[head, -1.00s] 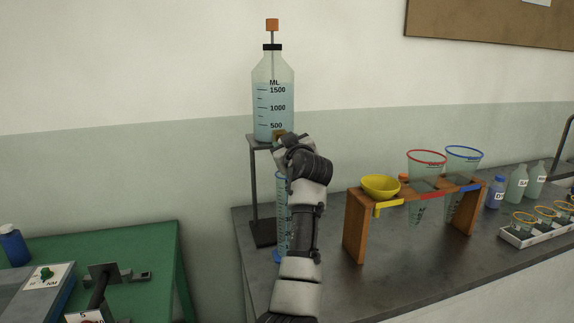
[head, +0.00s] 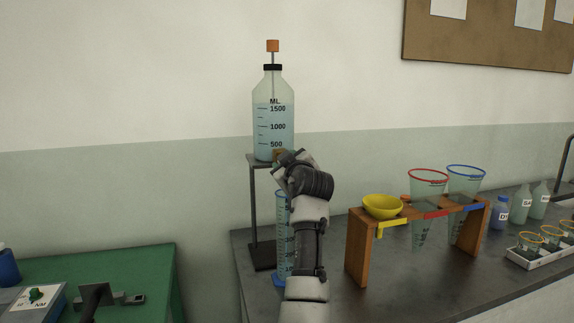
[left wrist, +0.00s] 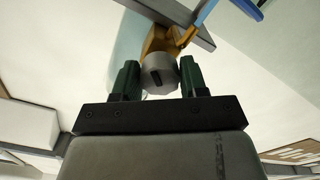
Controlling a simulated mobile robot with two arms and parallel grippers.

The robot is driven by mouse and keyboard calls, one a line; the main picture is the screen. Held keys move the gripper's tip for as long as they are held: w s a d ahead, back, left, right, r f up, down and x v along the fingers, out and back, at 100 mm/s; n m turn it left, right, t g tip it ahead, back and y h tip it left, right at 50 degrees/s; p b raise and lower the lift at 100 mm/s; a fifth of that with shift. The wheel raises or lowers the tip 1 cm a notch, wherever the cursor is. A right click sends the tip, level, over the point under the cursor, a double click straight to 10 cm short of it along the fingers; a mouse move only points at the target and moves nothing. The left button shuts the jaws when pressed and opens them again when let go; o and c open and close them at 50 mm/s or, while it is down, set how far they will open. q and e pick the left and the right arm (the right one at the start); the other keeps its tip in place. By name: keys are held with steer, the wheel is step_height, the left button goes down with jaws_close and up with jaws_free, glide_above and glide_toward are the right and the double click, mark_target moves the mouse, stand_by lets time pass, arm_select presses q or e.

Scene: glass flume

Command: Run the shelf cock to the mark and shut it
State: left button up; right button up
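A clear bottle (head: 273,120) with a printed millilitre scale and pale blue liquid stands on a metal shelf stand (head: 256,215), with an orange-topped tube through its black cap. A brass cock (head: 278,155) sits low on the bottle, partly hidden by my left arm. The left wrist view shows the cock (left wrist: 163,40) and its round grey knob (left wrist: 159,74), which has a dark mark. My left gripper (left wrist: 158,78) has its green fingers against both sides of the knob. A blue-marked measuring cylinder (head: 282,235) stands below, partly hidden; its level is unclear. My right gripper is out of view.
A wooden rack (head: 358,250) on the dark bench holds a yellow funnel (head: 382,207) and red- and blue-rimmed cones. Bottles and a white tray (head: 541,258) are at right. A green table (head: 150,270) with equipment is at lower left.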

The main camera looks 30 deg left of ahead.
arm_select(q)
steer(key=o, duration=0.4)
steer(key=shift+c, duration=0.2)
steer(key=b+v, duration=0.2)
steer(key=v, duration=0.9)
steer(key=shift+a, duration=0.1)
